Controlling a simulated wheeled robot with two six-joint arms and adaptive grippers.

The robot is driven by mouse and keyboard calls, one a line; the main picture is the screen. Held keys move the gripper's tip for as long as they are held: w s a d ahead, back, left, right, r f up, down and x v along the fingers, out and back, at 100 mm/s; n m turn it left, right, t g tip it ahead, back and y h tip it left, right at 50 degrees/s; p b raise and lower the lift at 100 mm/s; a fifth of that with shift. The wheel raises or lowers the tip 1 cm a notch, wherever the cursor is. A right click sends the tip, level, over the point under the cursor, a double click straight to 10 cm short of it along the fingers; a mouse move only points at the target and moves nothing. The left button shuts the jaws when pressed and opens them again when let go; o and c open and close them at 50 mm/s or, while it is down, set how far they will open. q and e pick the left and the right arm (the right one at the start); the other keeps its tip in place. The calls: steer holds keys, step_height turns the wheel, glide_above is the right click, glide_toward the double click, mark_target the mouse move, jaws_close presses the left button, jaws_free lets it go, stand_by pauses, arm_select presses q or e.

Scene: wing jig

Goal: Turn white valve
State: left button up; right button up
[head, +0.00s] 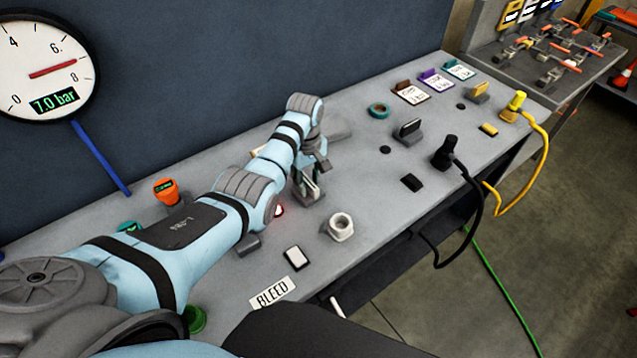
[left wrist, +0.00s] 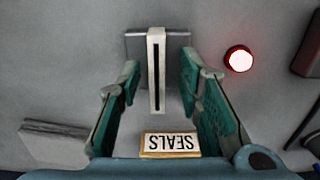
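A thin white upright handle with a black line along it (left wrist: 156,70) stands on a grey square base; it looks like the white valve. My left gripper (left wrist: 157,88) is open, with one green-padded finger on each side of the handle. Gaps show between the handle and both fingers. In the head view my left gripper (head: 308,188) points down low over the bench; the arm and fingers mostly hide the valve there. My right gripper is not in view.
A lit red-rimmed button (left wrist: 239,60) is close to the right of the fingers. A SEALS label (left wrist: 170,144) lies near the handle. On the bench (head: 370,190), a white hex nut (head: 341,226) stands to the right, and a black plug with cable (head: 446,152) farther right. A gauge (head: 48,66) reads 7.0 bar.

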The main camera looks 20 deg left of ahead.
arm_select(q)
steer(key=shift+w+a+f, duration=0.1)
steer(key=shift+w+f, duration=0.15)
steer(key=shift+f, duration=0.25)
steer(key=shift+w+f, duration=0.25)
steer(key=shift+f, duration=0.25)
steer(key=shift+s+r, duration=0.1)
steer(key=shift+r, duration=0.05)
steer(key=shift+s+r, duration=0.15)
steer(key=shift+c, duration=0.5)
steer(key=shift+s, duration=0.15)
steer(key=c, duration=0.3)
jaws_close()
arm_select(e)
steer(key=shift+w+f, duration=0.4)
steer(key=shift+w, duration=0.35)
